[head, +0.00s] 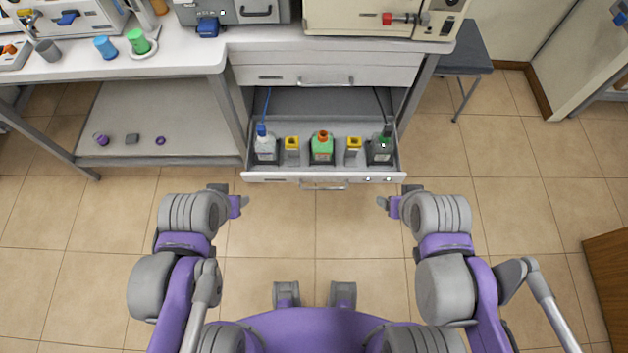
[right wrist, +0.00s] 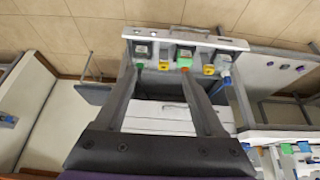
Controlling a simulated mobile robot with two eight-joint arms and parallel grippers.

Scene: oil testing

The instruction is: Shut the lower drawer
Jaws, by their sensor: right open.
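The lower drawer (head: 222,178) is pulled out under the bench, its front panel (head: 290,180) and bar handle (head: 325,187) facing me. It holds a white bottle with a blue top (head: 265,147), a green bottle with an orange cap (head: 322,149), a dark bottle (head: 380,151) and two yellow-topped containers (head: 292,147). My right gripper (head: 383,203) is open and empty, just in front of the drawer's right end. In the right wrist view its fingers (right wrist: 160,70) are spread, with the drawer front (right wrist: 190,36) beyond them. My left gripper (head: 243,202) is in front of the drawer's left end, touching nothing; its jaw opening is unclear.
The upper drawer (head: 360,76) above is shut. A dark stool (head: 465,50) stands right of the bench. A low shelf (head: 190,120) with small items is to the left. The tiled floor (head: 310,230) between my arms is clear.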

